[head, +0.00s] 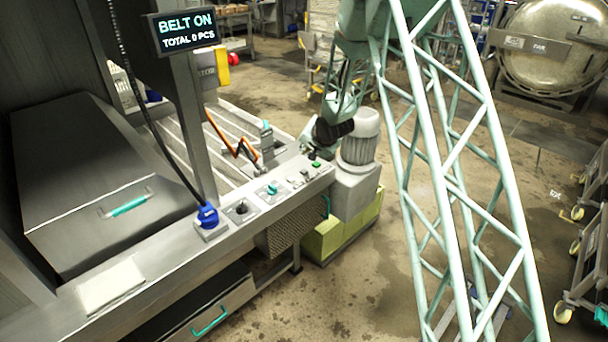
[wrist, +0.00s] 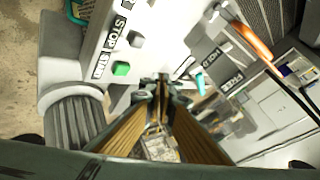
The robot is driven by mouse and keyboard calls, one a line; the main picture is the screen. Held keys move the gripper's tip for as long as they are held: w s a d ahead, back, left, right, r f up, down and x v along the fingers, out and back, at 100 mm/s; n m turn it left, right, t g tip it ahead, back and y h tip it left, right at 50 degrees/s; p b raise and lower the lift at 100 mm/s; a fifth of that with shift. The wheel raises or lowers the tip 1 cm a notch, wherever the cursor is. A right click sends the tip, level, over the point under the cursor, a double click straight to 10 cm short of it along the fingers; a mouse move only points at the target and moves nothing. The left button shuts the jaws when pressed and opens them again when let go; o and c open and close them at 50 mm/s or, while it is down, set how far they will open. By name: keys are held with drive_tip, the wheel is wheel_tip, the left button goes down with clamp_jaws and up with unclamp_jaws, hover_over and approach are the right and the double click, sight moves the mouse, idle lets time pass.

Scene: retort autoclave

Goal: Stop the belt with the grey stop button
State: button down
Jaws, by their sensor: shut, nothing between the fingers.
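The display (head: 186,31) reads BELT ON, TOTAL 0 PCS.
A motor (head: 360,140) stands just right of the panel's end. An orange bent rod (head: 232,140) rises behind the panel.

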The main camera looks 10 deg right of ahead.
sight(305, 171)
drive_tip(key=shift+f+b, duration=1.4)
drive_tip(key=shift+f, duration=0.4)
drive_tip(key=shift+f+b, duration=0.6)
drive_tip(key=shift+f, duration=0.6)
drive_tip(key=shift+f+b, duration=0.35)
drive_tip(key=shift+f, duration=0.6)
idle(1.0)
drive_tip(key=shift+r, duration=0.15)
drive_tip(key=shift+r+p, duration=0.7)
drive_tip(key=shift+r, duration=0.1)
drive_tip(key=shift+r+p, duration=1.9)
drive_tip(key=shift+r, duration=0.6)
drive_tip(key=shift+r, duration=0.15)
